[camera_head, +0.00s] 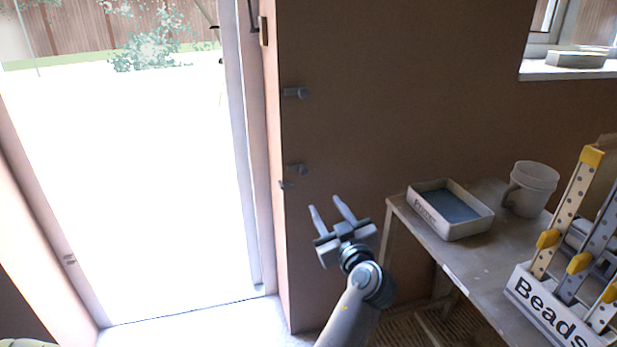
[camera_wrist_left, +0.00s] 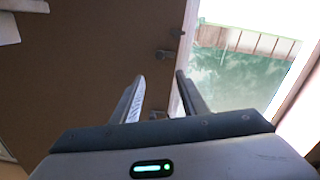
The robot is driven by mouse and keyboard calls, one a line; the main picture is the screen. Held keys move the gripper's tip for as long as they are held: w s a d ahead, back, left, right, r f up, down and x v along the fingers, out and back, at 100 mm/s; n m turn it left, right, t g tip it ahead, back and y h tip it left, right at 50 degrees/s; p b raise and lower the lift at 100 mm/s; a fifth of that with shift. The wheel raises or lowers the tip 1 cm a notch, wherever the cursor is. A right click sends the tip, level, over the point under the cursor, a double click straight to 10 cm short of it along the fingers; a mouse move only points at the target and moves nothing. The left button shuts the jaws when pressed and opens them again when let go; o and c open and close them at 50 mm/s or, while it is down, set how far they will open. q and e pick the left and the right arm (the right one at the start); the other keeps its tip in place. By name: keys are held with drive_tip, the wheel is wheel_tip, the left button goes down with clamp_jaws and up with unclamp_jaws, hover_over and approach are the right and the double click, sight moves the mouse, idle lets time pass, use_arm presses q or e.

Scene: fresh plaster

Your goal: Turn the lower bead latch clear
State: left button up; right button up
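The lower bead latch (camera_head: 297,169) is a small grey fitting on the brown wall beside the doorway's right edge. A small grey piece (camera_head: 286,184) sits just below it at the wall corner. A similar upper latch (camera_head: 296,92) is higher on the same wall. My left gripper (camera_head: 325,203) is open and empty, below and right of the lower latch and apart from it. In the left wrist view, one grey fitting (camera_wrist_left: 165,55) shows beyond the open fingers (camera_wrist_left: 160,76) and another (camera_wrist_left: 157,114) between them; I cannot tell which latch each is. My right gripper is not in view.
A workbench (camera_head: 455,262) stands at right with a tray (camera_head: 463,228), a white mug (camera_head: 533,184) and a box marked Beads (camera_head: 545,318) holding upright perforated strips (camera_head: 568,215). The bright open doorway (camera_head: 130,200) is at left. A windowsill (camera_head: 560,72) is at upper right.

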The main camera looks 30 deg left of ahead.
sight(305, 172)
use_arm(q)
drive_tip(key=p+x, duration=0.2)
drive_tip(key=x, duration=1.4)
drive_tip(key=shift+w+a, duration=0.1)
drive_tip(key=shift+w, duration=0.05)
drive_tip(key=shift+w+a, duration=0.3)
drive_tip(key=shift+a, duration=0.05)
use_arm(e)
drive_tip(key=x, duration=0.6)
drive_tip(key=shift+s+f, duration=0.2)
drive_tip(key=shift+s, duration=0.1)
use_arm(q)
clamp_jaws()
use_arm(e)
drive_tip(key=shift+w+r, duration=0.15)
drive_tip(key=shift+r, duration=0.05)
